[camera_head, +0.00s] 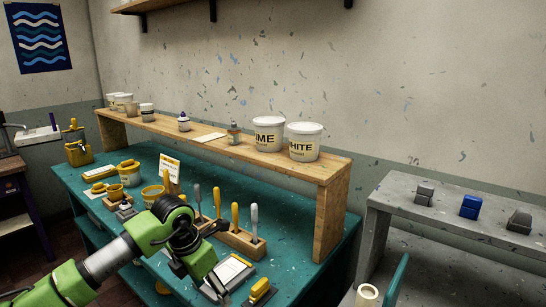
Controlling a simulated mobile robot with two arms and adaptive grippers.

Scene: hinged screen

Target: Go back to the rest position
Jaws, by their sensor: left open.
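My left arm is green and grey and reaches in from the lower left, over the front of the teal workbench (290,265). Its dark left gripper (217,289) points down near the bench's front edge, beside a flat pale block (232,272). The fingers are small and partly hidden by the wrist. I see nothing held in them. Whether they touch the block cannot be told. My right gripper is not in view.
A wooden holder (238,242) with several upright tools stands close behind the gripper. A raised wooden shelf (290,167) carries tubs and bottles. A grey table (450,215) stands at right.

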